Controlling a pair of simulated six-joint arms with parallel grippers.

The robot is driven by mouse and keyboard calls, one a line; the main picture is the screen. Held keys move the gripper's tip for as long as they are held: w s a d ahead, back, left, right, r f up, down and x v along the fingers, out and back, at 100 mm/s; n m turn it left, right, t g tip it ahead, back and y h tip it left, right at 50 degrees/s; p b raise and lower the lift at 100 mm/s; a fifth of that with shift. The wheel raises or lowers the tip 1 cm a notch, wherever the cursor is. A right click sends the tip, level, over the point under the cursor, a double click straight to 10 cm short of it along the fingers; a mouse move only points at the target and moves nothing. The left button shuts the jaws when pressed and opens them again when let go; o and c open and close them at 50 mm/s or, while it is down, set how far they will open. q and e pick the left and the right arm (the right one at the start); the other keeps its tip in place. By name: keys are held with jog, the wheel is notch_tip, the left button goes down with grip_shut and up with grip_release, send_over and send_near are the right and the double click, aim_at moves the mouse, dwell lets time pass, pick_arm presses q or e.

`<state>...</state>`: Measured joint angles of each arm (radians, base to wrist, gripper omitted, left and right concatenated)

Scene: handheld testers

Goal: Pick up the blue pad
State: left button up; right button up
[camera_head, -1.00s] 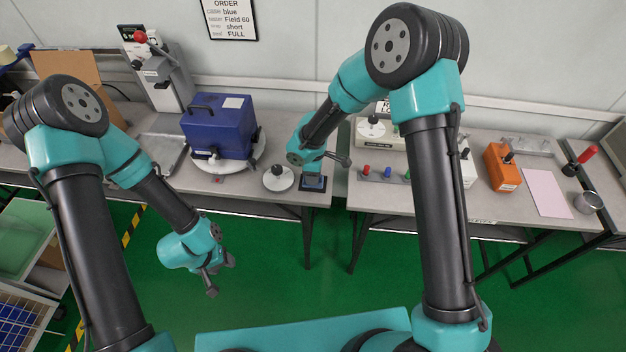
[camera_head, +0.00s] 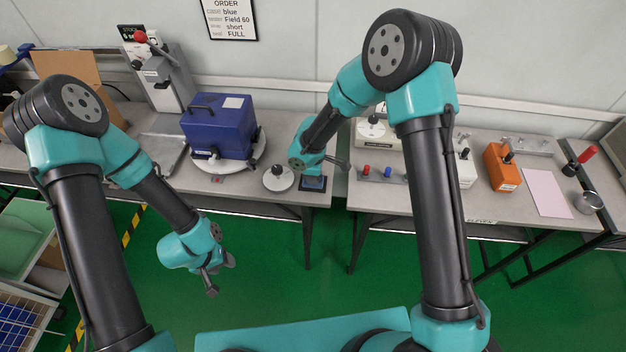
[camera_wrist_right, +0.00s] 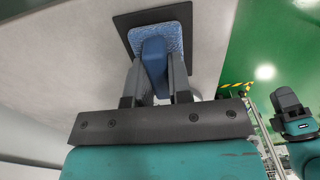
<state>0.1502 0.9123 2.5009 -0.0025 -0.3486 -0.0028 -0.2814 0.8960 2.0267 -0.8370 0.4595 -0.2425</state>
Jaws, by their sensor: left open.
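The blue pad (camera_head: 314,184) lies on a dark square mat (camera_head: 303,186) at the front edge of the left bench. In the right wrist view the pad (camera_wrist_right: 181,35) has a textured face and a raised blue grip (camera_wrist_right: 155,58). My right gripper (camera_wrist_right: 157,68) has its two dark fingers on either side of that grip, very close to it. Whether they press on it I cannot tell. In the head view the right wrist hides part of the pad. My left gripper (camera_head: 222,277) is open and empty, over the green floor in front of the bench.
A round white-based stamp-like item (camera_head: 278,177) stands just left of the pad. A blue case (camera_head: 218,130) sits on a round turntable behind it. Red and blue pegs (camera_head: 377,172), an orange box (camera_head: 501,168) and a pink sheet (camera_head: 547,193) are on the right bench.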

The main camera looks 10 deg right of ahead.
grip_shut()
jog(key=shift+r, duration=0.1)
jog(key=shift+r, duration=1.45)
jog(key=shift+s+r, duration=0.15)
jog(key=shift+r, duration=0.2)
jog(key=s+a+r, duration=0.1)
jog(key=s+a, duration=0.1)
jog(key=s, duration=1.3)
jog(key=shift+s, duration=0.3)
jog(key=shift+a+r, duration=0.1)
